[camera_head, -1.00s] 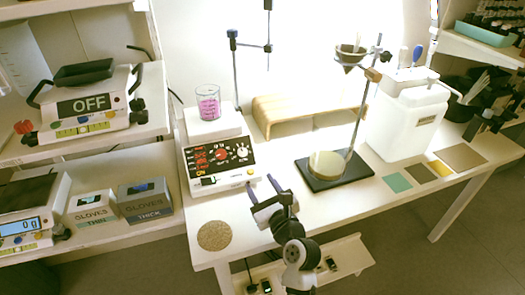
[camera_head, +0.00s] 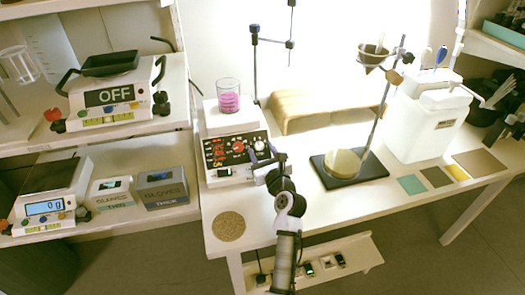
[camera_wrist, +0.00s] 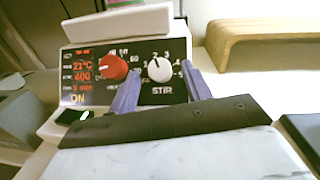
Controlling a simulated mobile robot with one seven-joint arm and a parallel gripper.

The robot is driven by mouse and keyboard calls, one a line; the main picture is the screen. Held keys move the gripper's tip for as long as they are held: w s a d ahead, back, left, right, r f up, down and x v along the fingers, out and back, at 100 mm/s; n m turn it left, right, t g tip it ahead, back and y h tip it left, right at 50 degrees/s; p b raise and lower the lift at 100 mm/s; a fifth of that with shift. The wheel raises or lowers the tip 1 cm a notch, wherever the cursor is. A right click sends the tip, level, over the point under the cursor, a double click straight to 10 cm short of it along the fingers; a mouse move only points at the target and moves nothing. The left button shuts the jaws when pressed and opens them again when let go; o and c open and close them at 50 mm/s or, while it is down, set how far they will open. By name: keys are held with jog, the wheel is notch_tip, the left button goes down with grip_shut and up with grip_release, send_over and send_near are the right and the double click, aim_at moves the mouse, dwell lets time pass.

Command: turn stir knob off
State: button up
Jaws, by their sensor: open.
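The white stir knob (camera_wrist: 159,69) is on the dark front panel of the hotplate stirrer (camera_head: 222,172), above the STIR label. Its pointer mark is turned up and a little left. My gripper (camera_wrist: 160,92) is open, with one purple finger to each side of the knob in the wrist view; I cannot tell whether either touches it. In the head view my gripper (camera_head: 266,163) is at the right end of the panel and partly covers the knob. The red heat knob (camera_wrist: 113,67) is to the left, beside red display text reading 21°C and 400, with ON below.
A beaker of pink liquid (camera_head: 229,100) stands on the stirrer's top plate. A round cork mat (camera_head: 229,226) lies in front. A wooden riser (camera_head: 310,108) and a stand on a black base (camera_head: 372,169) are to the right.

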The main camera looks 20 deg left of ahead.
jog(key=shift+w+a, duration=0.1)
jog(key=c, duration=1)
jog(key=shift+n, duration=0.5)
jog(key=n+g, duration=0.1)
jog(key=n+g+y, duration=0.1)
jog(key=n+y, duration=0.1)
jog(key=n, duration=0.1)
jog(key=shift+w+d+r+g, duration=0.1)
jog(key=shift+w+d+g, duration=0.2)
jog(key=shift+g, duration=0.1)
jog(key=n+g, duration=0.2)
jog(key=n, duration=0.1)
jog(key=n+g+p, duration=0.1)
jog(key=shift+w+d+r+n+y, duration=0.1)
jog(key=shift+w+r+n+y, duration=0.05)
jog(key=shift+r+n+y, duration=0.2)
jog(key=n+g+p, duration=0.1)
jog(key=n, duration=0.1)
jog(key=n+g+p, duration=0.1)
jog(key=n, duration=0.1)
jog(key=n+g+p, duration=0.1)
jog(key=n+g, duration=0.1)
jog(key=shift+w+r+p, duration=0.25)
jog(key=shift+w+p, duration=0.05)
jog(key=shift+w+n+g+h+p, duration=0.1)
jog(key=shift+n+g+h+p, duration=0.9)
jog(key=shift+n, duration=0.65)
